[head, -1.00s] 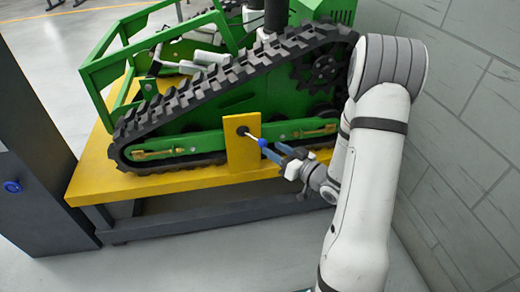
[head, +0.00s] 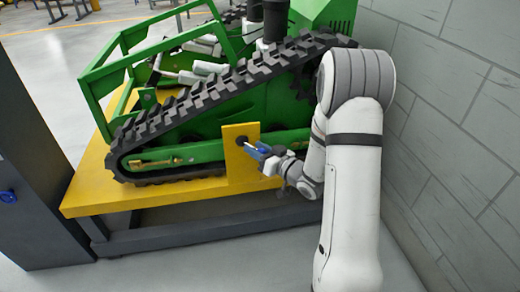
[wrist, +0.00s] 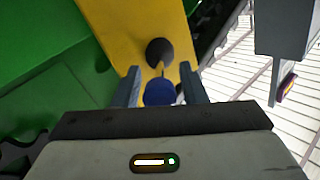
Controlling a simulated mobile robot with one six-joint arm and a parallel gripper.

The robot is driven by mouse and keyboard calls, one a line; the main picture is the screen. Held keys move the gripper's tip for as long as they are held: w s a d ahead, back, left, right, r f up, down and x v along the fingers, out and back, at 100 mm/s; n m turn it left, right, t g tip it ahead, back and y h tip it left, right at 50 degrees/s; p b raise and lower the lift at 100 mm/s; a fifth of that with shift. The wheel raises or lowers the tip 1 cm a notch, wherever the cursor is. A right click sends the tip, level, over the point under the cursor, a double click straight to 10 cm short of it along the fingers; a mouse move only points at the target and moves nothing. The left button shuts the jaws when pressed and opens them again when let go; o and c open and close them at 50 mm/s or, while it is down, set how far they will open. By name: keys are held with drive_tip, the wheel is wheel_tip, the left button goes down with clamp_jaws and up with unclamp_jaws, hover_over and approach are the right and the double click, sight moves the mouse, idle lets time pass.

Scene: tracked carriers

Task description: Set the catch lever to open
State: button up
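The catch lever is a thin pale rod (head: 249,145) on a dark round hub (head: 242,140), fixed to a yellow plate (head: 239,172). The rod points right and slightly down in the head view. In the wrist view its blue knob (wrist: 159,93) sits between the fingers of my gripper (wrist: 160,85), with the hub (wrist: 160,51) beyond it. A gap shows on each side of the knob, so my gripper is open around it.
The plate stands in front of a green tracked carrier (head: 205,118) on a yellow-topped bench (head: 85,192). A grey block wall (head: 460,110) is close on the right. A dark cabinet (head: 30,170) with a blue knob stands at the left.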

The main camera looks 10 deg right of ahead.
clamp_jaws()
drive_tip(key=shift+d, duration=0.25)
drive_tip(key=shift+a, duration=0.15)
